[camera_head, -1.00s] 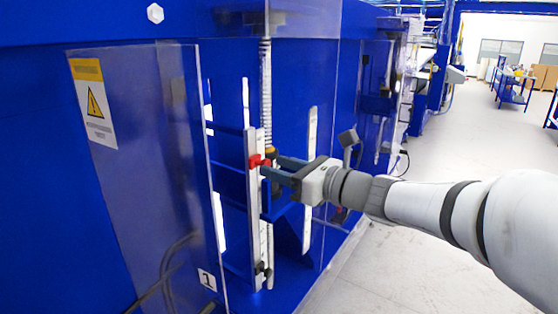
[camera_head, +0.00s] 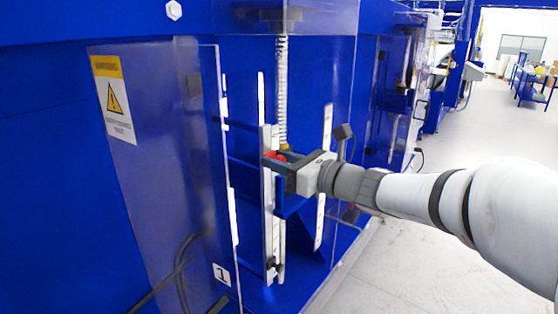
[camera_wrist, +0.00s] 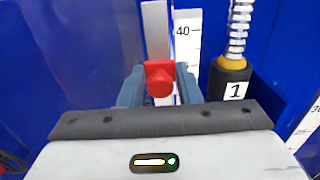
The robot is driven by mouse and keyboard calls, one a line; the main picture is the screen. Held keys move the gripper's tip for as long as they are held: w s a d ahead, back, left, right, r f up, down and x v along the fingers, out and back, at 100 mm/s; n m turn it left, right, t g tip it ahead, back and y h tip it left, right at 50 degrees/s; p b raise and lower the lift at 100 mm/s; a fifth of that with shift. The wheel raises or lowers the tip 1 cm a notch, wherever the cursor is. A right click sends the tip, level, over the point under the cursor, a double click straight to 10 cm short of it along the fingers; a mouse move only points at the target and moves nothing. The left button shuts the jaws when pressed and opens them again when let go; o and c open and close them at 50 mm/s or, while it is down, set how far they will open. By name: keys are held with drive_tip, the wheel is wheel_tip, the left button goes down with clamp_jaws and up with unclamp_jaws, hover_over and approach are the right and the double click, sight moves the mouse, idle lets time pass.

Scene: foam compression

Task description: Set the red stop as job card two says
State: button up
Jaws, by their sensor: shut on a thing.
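The red stop (camera_wrist: 160,78) sits on a pale vertical rail (camera_wrist: 155,30) in the wrist view, between my two fingers. Beside the rail, a white scale (camera_wrist: 187,35) shows the number 40 a little above the stop. In the head view the red stop (camera_head: 275,155) is partly hidden by my gripper (camera_head: 280,163). My gripper (camera_wrist: 160,88) is shut on the stop. The rail (camera_head: 268,215) runs on down below the stop in the head view. No job card can be made out in either view.
A spring (camera_wrist: 238,28) over a dark cylinder marked 1 (camera_wrist: 231,82) stands right of the scale. A clear panel with a yellow warning sign (camera_head: 113,98) stands left of the rail. A plate marked 1 (camera_head: 221,274) is low down. Open floor (camera_head: 400,260) lies to the right.

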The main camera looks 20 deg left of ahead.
clamp_jaws()
drive_tip(key=shift+r+p, duration=0.3)
drive_tip(key=shift+r, duration=0.8)
drive_tip(key=o, duration=0.7)
unclamp_jaws()
drive_tip(key=shift+o, duration=0.2)
drive_tip(key=b+v, duration=0.1)
drive_tip(key=v, duration=0.7)
drive_tip(key=shift+b, duration=0.3)
drive_tip(key=shift+f, duration=0.15)
